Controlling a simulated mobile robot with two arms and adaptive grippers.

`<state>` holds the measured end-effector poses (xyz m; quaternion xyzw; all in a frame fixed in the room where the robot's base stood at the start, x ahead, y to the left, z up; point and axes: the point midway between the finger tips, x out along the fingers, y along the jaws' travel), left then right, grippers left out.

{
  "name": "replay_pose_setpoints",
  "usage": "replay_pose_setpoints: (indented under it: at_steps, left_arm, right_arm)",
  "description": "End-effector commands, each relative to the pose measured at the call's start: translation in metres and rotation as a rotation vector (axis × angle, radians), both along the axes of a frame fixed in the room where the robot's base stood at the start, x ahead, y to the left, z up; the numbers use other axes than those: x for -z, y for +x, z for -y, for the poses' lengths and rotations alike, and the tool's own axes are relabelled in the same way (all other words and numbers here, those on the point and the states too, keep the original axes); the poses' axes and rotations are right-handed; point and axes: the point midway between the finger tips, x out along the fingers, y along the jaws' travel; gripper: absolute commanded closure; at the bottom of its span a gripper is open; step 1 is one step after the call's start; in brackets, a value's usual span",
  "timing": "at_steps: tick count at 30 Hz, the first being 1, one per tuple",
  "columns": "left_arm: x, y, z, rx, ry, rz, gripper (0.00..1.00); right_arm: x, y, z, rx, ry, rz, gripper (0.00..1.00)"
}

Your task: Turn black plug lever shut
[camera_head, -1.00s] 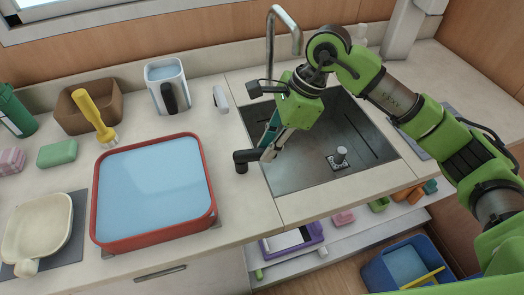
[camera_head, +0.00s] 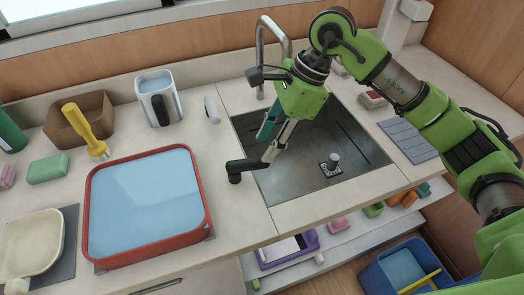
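The black plug lever (camera_head: 248,165) stands on the counter at the left edge of the sink. Its upright post is at the left, and its arm points right toward the sink. My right gripper (camera_head: 271,143) reaches down over the sink's left edge. Its fingertips are at the free end of the lever and seem to touch it. The view does not show whether the fingers are closed around it. My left gripper is out of view.
The faucet (camera_head: 262,50) rises behind my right gripper. A red-rimmed basin of water (camera_head: 205,215) lies left of the lever. A pitcher (camera_head: 158,95) and a white handle-like part (camera_head: 211,109) stand behind it. A drying mat (camera_head: 408,139) lies right of the sink.

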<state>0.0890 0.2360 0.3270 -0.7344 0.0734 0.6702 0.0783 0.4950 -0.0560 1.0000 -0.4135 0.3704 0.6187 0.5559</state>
Motion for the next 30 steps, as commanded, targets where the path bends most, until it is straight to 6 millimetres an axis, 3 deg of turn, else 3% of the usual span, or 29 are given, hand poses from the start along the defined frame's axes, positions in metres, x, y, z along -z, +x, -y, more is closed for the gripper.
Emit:
replay_pose_setpoints:
  at_steps: [6,12,30]
  left_arm:
    - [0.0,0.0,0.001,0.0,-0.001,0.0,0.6]
    - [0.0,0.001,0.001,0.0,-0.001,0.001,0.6]
    - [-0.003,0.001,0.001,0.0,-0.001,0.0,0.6]
  right_arm:
    - [-0.043,0.003,0.018,0.002,-0.001,0.003,0.64]
    - [-0.063,0.003,0.026,0.0,-0.001,0.0,0.64]
    - [-0.07,0.003,0.028,0.0,-0.001,0.0,0.64]
